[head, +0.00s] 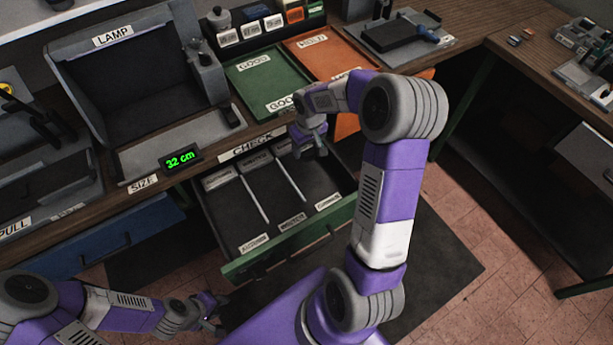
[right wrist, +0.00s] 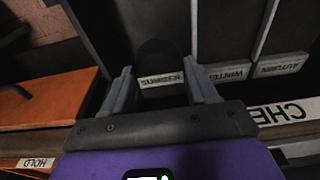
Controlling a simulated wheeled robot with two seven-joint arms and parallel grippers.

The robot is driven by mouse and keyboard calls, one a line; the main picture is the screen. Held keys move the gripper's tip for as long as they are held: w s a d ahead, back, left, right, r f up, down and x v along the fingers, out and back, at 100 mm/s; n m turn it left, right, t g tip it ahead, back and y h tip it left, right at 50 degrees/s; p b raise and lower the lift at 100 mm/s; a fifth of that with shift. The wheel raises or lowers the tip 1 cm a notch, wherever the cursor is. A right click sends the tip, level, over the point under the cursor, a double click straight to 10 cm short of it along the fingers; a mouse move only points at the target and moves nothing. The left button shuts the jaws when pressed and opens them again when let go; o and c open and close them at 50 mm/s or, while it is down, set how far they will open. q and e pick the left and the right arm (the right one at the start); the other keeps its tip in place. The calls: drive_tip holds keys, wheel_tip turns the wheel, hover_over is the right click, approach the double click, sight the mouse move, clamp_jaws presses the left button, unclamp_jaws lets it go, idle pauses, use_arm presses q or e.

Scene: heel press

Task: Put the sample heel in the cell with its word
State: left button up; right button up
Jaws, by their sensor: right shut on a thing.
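The sample heel (right wrist: 158,58) shows in the right wrist view as a dark, rounded piece between the fingers. My right gripper (right wrist: 160,88) is shut on it; in the head view the gripper (head: 318,150) is over the back of the right-hand cell. The heel is hard to make out in the head view. The open drawer (head: 290,243) has three dark cells parted by two thin dividers. Their labels include autumn (head: 254,243) at left and winter (head: 292,221) in the middle; the right label (head: 327,202) is hard to read. My left gripper (head: 217,312) is open and empty, left of the drawer.
Behind the drawer are a green tray (head: 250,92) marked good and an orange tray (head: 325,62) marked hold. A size display (head: 181,159) reads 32 cm, beside the lamp box (head: 130,75). A blue drawer (head: 130,232) is at left. The right side has open floor.

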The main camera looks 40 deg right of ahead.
drive_tip(key=f+b, duration=0.3)
drive_tip(key=f, duration=0.7)
drive_tip(key=shift+d, duration=0.2)
drive_tip(key=shift+f, duration=0.15)
drive_tip(key=o, duration=1.2)
drive_tip(key=shift+r, duration=0.3)
drive_tip(key=r+p, duration=0.1)
drive_tip(key=r, duration=0.3)
drive_tip(key=s+r+p, duration=0.1)
drive_tip(key=r, duration=0.2)
drive_tip(key=r+p, duration=0.1)
drive_tip(key=r, duration=0.3)
drive_tip(key=shift+s+a+r, duration=0.1)
drive_tip(key=shift+s+r, duration=0.1)
drive_tip(key=shift+r, duration=0.15)
